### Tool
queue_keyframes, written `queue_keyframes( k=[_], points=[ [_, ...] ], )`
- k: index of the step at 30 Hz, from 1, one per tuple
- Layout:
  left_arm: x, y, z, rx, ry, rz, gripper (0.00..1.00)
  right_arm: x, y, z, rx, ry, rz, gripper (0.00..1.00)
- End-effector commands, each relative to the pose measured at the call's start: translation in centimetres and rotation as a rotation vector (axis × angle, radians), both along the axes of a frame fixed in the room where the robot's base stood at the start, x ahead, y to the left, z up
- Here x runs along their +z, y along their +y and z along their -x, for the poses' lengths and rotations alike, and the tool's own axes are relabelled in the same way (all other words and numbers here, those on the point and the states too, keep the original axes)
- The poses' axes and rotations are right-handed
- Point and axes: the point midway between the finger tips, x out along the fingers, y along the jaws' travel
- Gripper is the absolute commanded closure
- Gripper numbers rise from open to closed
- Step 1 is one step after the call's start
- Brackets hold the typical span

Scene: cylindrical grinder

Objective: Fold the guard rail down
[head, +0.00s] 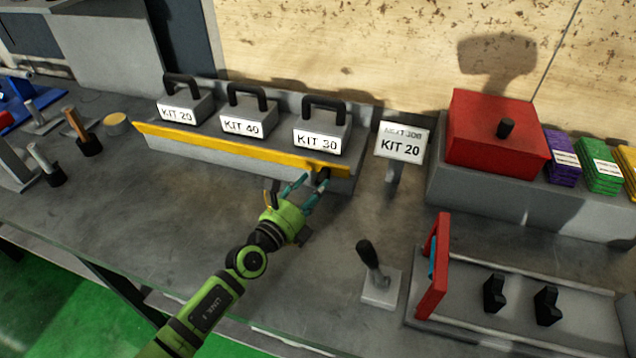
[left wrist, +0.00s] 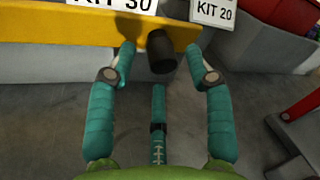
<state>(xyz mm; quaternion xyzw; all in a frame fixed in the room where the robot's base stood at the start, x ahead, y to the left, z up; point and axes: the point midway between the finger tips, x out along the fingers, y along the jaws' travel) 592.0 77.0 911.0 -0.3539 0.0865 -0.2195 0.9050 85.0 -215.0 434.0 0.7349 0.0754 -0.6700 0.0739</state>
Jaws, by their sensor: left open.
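The yellow guard rail (head: 230,148) runs along the front of a grey shelf, below the labelled kits, and stands up along its front edge. A black knob (head: 322,173) sticks out near the rail's right end. My left gripper (head: 308,187) is open just in front of the knob. In the left wrist view the knob (left wrist: 161,50) lies between the spread teal fingertips of my left gripper (left wrist: 161,55), with the yellow rail (left wrist: 60,27) behind it. I cannot tell whether any finger touches it. My right gripper is not in view.
Kits labelled KIT 20 (head: 185,105), KIT 40 (head: 246,115) and KIT 30 (head: 320,130) stand behind the rail. A KIT 20 sign (head: 402,143) stands right of the shelf. A black lever (head: 372,262) and a red-framed fixture (head: 434,268) are at the right.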

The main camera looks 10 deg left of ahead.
Motion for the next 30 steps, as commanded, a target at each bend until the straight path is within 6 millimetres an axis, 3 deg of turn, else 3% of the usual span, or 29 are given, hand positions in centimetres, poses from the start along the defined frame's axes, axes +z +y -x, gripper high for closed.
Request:
queue_keyframes(
  k=[6,15,16,19,26,30],
  points=[
    [0.0,-1.0,-2.0,0.001,-0.002,0.0,0.48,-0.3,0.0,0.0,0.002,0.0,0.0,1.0],
    [0.0,-1.2,-2.3,0.001,-0.001,-0.001,0.48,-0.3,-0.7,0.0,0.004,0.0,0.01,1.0],
    [0.0,-1.2,-2.3,0.001,-0.001,-0.001,0.56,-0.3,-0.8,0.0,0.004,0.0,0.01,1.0],
    [0.0,-1.2,-2.3,0.001,-0.001,0.0,0.96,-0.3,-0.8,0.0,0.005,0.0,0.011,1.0],
    [0.0,-1.3,-2.3,-0.001,-0.004,0.001,0.99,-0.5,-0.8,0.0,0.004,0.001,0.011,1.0],
    [-0.7,-1.3,-2.3,-0.003,-0.029,0.008,0.99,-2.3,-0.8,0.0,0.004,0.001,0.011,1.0]
  ],
)
